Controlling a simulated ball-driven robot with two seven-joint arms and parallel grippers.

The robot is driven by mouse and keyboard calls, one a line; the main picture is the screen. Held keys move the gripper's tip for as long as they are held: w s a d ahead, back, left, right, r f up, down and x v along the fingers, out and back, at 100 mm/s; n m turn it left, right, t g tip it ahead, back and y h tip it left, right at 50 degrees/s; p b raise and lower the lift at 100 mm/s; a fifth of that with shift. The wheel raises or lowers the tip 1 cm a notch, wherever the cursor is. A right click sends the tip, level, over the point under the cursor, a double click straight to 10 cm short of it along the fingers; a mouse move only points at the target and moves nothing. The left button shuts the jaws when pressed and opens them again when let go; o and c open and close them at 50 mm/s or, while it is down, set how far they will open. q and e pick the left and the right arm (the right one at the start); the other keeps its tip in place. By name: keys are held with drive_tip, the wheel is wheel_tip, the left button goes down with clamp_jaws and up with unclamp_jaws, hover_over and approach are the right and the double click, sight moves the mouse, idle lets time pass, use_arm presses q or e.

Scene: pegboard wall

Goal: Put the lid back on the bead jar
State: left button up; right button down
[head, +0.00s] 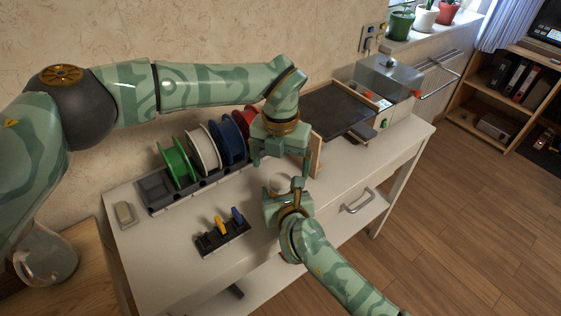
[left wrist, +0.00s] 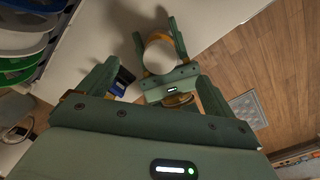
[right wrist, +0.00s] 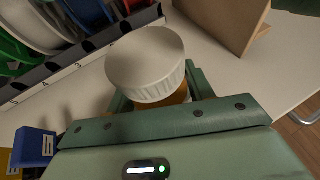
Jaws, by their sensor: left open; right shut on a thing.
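The bead jar (right wrist: 179,96) shows as a small amber strip under the white ribbed lid (right wrist: 146,60) in the right wrist view. The lid sits on top of the jar; I cannot tell whether it is fully seated. In the left wrist view the lid (left wrist: 160,54) is a pale disc between the fingers of my right gripper (left wrist: 157,34). In the head view my right gripper (head: 283,189) is shut on the jar, whose body is mostly hidden. My left gripper (head: 281,172) is open and empty above the lid, fingers pointing down, apart from it.
A rack of spools (head: 201,148) stands behind on the white table (head: 150,255). A small black holder (head: 222,240) with yellow and blue items is at the front. An upright brown panel (right wrist: 232,25) stands close to the jar. The table's front edge is near my right arm.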

use_arm(q)
drive_tip(key=shift+r, duration=0.1)
use_arm(e)
drive_tip(key=shift+c, duration=2.4)
unclamp_jaws()
use_arm(q)
wheel_tip(320, 180, up, 12)
use_arm(e)
drive_tip(key=shift+s, duration=0.1)
drive_tip(key=shift+s+d+r, duration=0.1)
drive_tip(key=shift+s+r, duration=0.15)
drive_tip(key=shift+s, duration=0.05)
use_arm(q)
wheel_tip(320, 180, up, 7)
drive_tip(key=s+p, duration=0.1)
drive_tip(key=p, duration=0.4)
use_arm(e)
drive_tip(key=v, duration=1.5)
drive_tip(key=shift+s, duration=0.15)
drive_tip(key=shift+r, duration=0.1)
